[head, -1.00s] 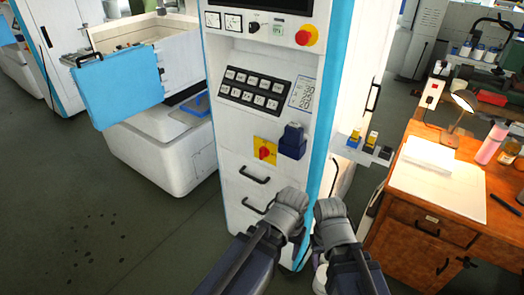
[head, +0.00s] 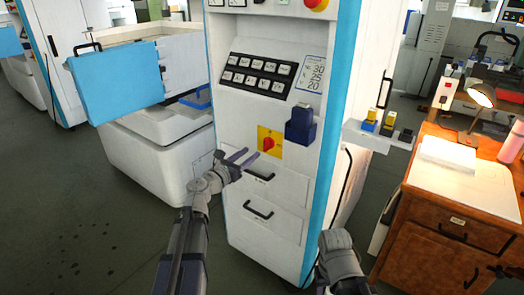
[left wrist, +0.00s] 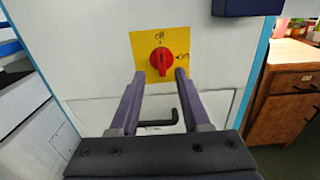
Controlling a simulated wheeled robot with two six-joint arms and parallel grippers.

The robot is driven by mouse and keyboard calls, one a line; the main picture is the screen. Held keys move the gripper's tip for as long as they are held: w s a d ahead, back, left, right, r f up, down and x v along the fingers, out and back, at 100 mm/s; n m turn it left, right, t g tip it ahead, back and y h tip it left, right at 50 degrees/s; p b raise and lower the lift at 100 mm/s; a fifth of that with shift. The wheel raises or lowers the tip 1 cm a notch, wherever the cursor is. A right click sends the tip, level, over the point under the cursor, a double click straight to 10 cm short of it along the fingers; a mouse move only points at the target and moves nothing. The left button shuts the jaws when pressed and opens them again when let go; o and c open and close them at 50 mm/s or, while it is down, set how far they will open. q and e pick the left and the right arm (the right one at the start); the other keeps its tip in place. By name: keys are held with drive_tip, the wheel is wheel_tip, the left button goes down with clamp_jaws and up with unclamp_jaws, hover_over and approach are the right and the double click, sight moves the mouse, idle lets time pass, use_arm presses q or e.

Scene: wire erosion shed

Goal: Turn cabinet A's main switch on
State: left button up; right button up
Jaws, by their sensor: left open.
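The main switch is a red rotary knob (head: 268,144) on a yellow plate (head: 276,153), on the white cabinet's (head: 232,120) front. In the left wrist view the knob (left wrist: 160,61) has its grip upright, in line with the "off" mark at the top; "ON" is printed at the plate's right. My left gripper (head: 248,158) is open and empty, just in front of and slightly below the plate. Its two fingertips (left wrist: 160,78) flank the knob's lower part in the left wrist view, seemingly short of touching. My right arm's grey wrist shows at the lower middle; its fingers are hidden.
A dark blue box (head: 301,125) sticks out right of the switch. Black drawer handles (head: 258,210) protrude below it. A button panel (head: 257,77) is above. A small shelf (head: 378,135) juts from the cabinet's right side; a wooden desk (head: 430,250) stands farther right.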

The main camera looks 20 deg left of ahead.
sight(264, 143)
use_arm(q)
drive_tip(key=shift+x, duration=3.95)
clamp_jaws()
